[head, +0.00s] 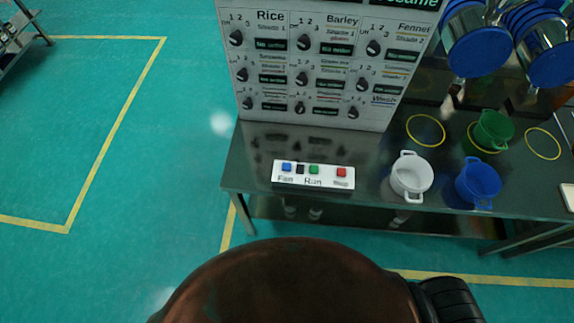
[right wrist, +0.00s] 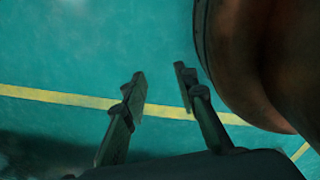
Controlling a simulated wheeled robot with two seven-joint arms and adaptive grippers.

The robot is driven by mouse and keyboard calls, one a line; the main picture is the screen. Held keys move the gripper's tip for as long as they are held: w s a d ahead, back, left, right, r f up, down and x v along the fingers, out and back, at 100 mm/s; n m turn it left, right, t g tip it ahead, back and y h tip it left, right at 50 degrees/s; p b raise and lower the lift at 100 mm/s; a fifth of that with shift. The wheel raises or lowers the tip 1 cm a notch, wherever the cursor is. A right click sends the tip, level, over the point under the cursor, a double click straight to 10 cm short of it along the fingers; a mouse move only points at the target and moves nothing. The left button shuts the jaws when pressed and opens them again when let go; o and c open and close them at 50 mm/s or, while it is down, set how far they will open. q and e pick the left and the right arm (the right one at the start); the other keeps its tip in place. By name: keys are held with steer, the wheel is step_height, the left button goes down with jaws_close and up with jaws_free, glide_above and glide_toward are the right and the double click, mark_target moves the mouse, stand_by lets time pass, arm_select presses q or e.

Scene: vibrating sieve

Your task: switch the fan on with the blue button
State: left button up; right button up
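The blue button (head: 286,168) is at the left end of a white button panel (head: 323,184), above the label "Fan". A green button (head: 313,170) above "Run" and a red button (head: 342,172) sit to its right. The panel lies near the front left edge of the metal table (head: 255,165). No fan shows clearly. My right gripper (right wrist: 161,85) shows in the right wrist view with its fingers apart and nothing between them, over the green floor. It is away from the panel. My left gripper is not in view.
A large board of labelled dials (head: 330,60) stands behind the panel. To the right are a white pot (head: 411,177), a blue pot (head: 478,184) and a green pot (head: 494,130). Blue-ended cylinders (head: 478,52) are at the upper right. The floor left of the table is clear.

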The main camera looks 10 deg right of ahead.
jaws_close()
stand_by(1.3)
